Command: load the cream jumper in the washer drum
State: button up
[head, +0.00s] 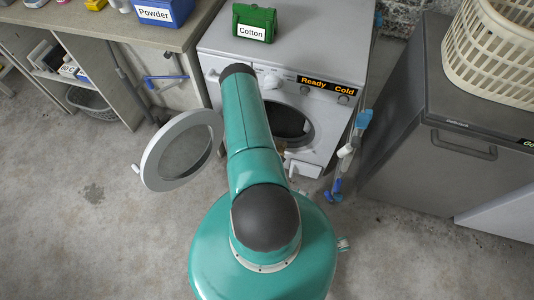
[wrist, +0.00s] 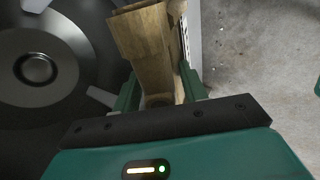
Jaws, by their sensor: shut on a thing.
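The washer (head: 325,72) stands ahead with its round door (head: 150,160) swung open to the left. Its dark drum (head: 290,122) shows to the right of my arm. In the wrist view the drum (wrist: 85,25), with its round grey hub, fills the left side. My gripper (wrist: 158,92) is shut on a tan-brown streaked thing (wrist: 147,40), held upright between its fingers at the drum's right side. I cannot tell whether this is the cream jumper; no other jumper is seen. In the head view my arm hides the gripper.
A green Cotton box (head: 255,22) sits on the washer; its panel reads Ready and Cold. A bench (head: 75,32) with a blue Powder box (head: 165,12) is left. A grey appliance (head: 430,120) bearing a cream basket (head: 490,55) is right. Blue-handled tools (head: 347,150) stand beside the washer.

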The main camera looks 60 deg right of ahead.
jog(key=w+d, duration=0.2)
jog(key=d, duration=1.2)
jog(key=shift+w+d, duration=0.2)
jog(key=shift+d, duration=0.1)
jog(key=o, duration=1.4)
jog(key=shift+o, duration=0.2)
jog(key=shift+a+r, duration=0.1)
jog(key=v, duration=1.3)
jog(key=shift+r, duration=0.3)
jog(key=shift+s+a, duration=0.1)
jog(key=shift+a, duration=0.05)
